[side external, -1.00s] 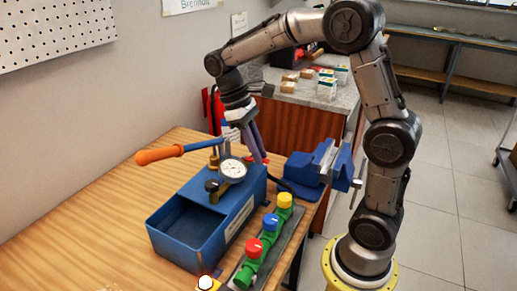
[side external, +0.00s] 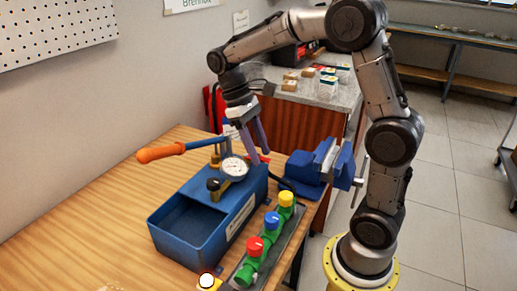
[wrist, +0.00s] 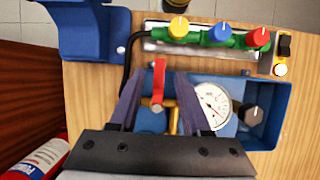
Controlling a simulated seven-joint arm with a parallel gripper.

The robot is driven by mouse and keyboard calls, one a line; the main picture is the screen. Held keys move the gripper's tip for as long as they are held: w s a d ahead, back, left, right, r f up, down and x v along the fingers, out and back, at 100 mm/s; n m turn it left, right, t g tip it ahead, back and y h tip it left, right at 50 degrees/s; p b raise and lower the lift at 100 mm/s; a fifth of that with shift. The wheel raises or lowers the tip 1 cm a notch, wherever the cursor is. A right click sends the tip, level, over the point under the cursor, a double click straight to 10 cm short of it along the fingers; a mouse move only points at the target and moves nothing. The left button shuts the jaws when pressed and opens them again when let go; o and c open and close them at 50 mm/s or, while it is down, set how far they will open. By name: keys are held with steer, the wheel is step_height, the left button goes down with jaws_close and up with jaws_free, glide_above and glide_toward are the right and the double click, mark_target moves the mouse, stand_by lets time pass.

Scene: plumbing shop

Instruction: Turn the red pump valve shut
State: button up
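The red pump valve is a red lever handle (wrist: 158,84) on the blue pump (wrist: 283,105). In the wrist view it points up between my two fingers, with a gap on each side. My gripper (wrist: 158,77) is open, with its fingers straddling the lever. In the side view my gripper (side external: 257,151) hangs over the far end of the pump (side external: 190,250), and only a little red of the valve (side external: 264,158) shows by the fingers. A white dial gauge (side external: 234,168) sits beside it on the pump.
The pump's orange-handled lever (side external: 160,153) sticks out left. A manifold with blue (side external: 271,221), red (side external: 255,246) and yellow (side external: 286,199) knobs stands in front. A blue vise (side external: 310,165) is to the right. The left table is mostly clear.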

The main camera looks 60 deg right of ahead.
steer(key=v, duration=1.3)
steer(key=shift+w+r, duration=0.15)
steer(key=shift+r, duration=0.2)
